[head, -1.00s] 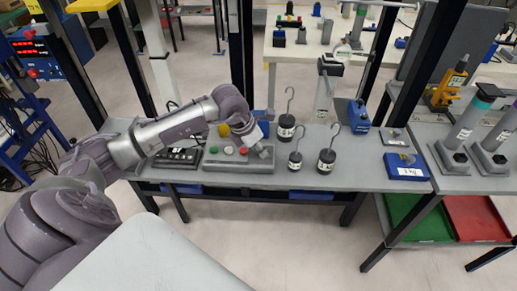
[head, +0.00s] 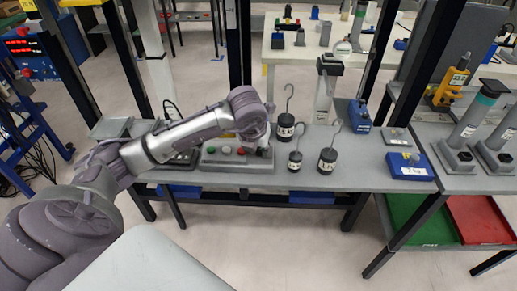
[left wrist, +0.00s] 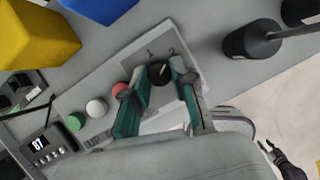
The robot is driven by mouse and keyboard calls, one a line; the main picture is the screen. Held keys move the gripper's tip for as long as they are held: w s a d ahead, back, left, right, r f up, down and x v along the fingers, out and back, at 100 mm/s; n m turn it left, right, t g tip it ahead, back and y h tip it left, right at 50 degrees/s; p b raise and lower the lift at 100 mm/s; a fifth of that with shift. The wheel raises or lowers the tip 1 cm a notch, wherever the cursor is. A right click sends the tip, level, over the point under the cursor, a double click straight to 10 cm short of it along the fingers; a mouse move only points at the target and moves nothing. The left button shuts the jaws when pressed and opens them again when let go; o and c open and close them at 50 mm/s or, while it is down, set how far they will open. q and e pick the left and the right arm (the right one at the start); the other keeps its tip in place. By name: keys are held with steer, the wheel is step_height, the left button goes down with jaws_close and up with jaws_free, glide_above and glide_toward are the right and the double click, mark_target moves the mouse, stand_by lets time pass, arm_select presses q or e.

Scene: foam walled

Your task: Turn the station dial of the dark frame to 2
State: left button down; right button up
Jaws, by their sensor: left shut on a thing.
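The grey control panel (head: 222,164) lies on the near bench with a green, a white and a red button in a row. Its black round dial (left wrist: 160,73) shows in the left wrist view, beside the printed numbers 1 and 2. My left gripper (left wrist: 162,80) is shut on the dial, one green-padded finger on each side. A small pale mark shows on the dial, but I cannot tell firmly which number it points at. In the head view my left gripper (head: 263,148) hides most of the dial. A dark gripper, seemingly my right one (left wrist: 274,151), shows small at the lower right.
Black hooked weights (head: 327,160) stand right of the panel. A yellow block (left wrist: 35,40) and a black display box (left wrist: 45,146) are close to it. A blue block with a label (head: 408,167) lies farther right. The bench between them is partly clear.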

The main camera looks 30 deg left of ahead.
arm_select(q)
steer(key=shift+r, duration=0.1)
stand_by(0.3)
steer(key=c, duration=0.9)
jaws_free()
steer(key=shift+c, duration=0.2)
steer(key=v, duration=1.2)
